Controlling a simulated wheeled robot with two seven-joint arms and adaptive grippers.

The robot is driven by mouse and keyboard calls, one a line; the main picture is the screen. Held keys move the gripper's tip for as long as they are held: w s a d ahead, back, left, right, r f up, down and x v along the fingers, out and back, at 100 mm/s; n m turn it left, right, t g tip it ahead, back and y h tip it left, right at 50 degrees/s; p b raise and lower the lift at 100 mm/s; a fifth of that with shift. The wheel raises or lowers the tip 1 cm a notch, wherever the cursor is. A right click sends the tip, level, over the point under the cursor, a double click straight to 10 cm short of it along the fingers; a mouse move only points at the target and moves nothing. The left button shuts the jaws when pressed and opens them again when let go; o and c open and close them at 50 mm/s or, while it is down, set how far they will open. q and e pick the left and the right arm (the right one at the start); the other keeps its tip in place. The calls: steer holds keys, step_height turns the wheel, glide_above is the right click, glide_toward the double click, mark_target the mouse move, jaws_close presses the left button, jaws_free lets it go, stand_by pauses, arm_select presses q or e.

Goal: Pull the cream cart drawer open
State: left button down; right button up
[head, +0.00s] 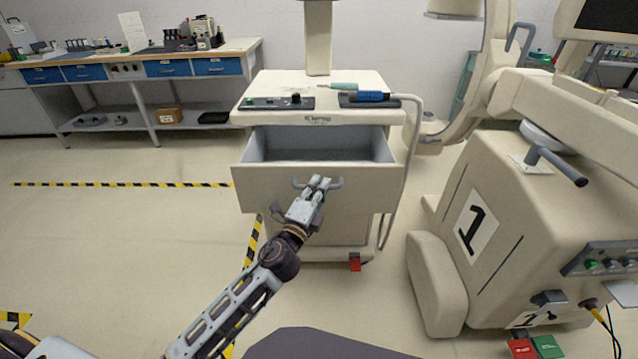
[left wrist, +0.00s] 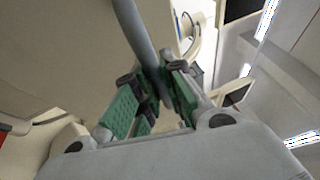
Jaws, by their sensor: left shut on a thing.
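The cream cart (head: 340,88) stands ahead of me in the head view. Its drawer (head: 268,189) is pulled out, and its grey, empty-looking inside (head: 318,148) shows from above. A grey bar handle (head: 336,183) is on the drawer's front. My left gripper (head: 319,184) is at the handle and shut on it. In the left wrist view the grey handle bar (left wrist: 137,35) runs down between the green-padded fingers of my left gripper (left wrist: 155,95). My right gripper is not in view.
A large cream machine marked 1 (head: 480,228) stands close on the right. A workbench with blue drawers (head: 167,68) is at the back left. A red pedal (head: 355,262) is at the cart's foot. The floor at left is clear, with yellow-black tape (head: 120,184).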

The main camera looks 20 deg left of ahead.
arm_select(q)
steer(key=shift+f, duration=0.1)
steer(key=c, duration=1.5)
jaws_free()
steer(key=shift+s, duration=0.1)
steer(key=shift+s, duration=0.1)
steer(key=shift+v, duration=5.8)
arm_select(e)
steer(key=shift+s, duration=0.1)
